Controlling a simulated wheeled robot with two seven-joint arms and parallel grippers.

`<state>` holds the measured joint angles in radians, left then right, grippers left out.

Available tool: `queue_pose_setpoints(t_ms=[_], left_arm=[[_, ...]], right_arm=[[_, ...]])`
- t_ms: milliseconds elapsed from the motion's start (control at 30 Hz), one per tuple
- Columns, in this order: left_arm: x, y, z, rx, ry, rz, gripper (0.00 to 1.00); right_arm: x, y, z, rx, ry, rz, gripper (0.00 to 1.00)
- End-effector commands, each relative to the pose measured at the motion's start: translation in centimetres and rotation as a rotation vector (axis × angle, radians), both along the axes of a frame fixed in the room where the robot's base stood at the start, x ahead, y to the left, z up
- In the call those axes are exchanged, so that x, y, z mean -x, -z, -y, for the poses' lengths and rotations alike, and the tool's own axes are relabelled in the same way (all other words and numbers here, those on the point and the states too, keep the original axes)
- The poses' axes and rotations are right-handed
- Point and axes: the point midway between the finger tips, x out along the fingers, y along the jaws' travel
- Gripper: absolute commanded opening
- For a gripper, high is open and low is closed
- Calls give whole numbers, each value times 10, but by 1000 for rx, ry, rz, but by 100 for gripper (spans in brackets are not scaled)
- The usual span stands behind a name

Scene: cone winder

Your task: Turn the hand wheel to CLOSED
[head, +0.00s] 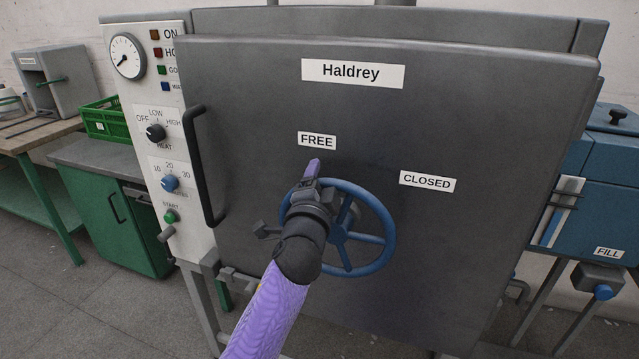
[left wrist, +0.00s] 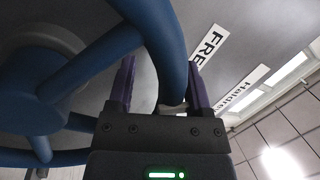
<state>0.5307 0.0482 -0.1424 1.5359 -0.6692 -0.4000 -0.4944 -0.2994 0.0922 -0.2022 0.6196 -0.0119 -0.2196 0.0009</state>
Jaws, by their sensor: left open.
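The blue hand wheel (head: 388,222) is mounted on the front of a large grey door (head: 480,130). The FREE label (head: 317,141) sits above the wheel, and the CLOSED label (head: 427,181) is to its upper right. My left gripper (head: 312,171) is at the upper left of the wheel, just below FREE, and covers part of the rim. In the left wrist view the wheel rim (left wrist: 163,40) passes between the two open purple fingers (left wrist: 160,85). I cannot tell whether either finger touches it. No pointer on the wheel is clear. My right gripper is not in view.
A black door handle (head: 194,165) stands out left of the wheel. Beyond it is a control panel (head: 126,95) with knobs and a gauge. A blue unit (head: 605,205) marked FILL stands at the right. The door face right of the wheel is clear.

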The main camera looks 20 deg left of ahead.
Motion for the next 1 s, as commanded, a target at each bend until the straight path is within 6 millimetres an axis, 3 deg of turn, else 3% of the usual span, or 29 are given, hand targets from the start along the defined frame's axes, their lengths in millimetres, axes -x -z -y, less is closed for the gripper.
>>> queue_pose_setpoints(t_ms=[233,533,1000], left_arm=[[-1,-1,0,1,0,0,62],[-1,0,0,1,1,-1,0],[-1,1,0,0,1,-2,0]], right_arm=[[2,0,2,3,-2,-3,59],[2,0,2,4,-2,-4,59],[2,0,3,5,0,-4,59]])
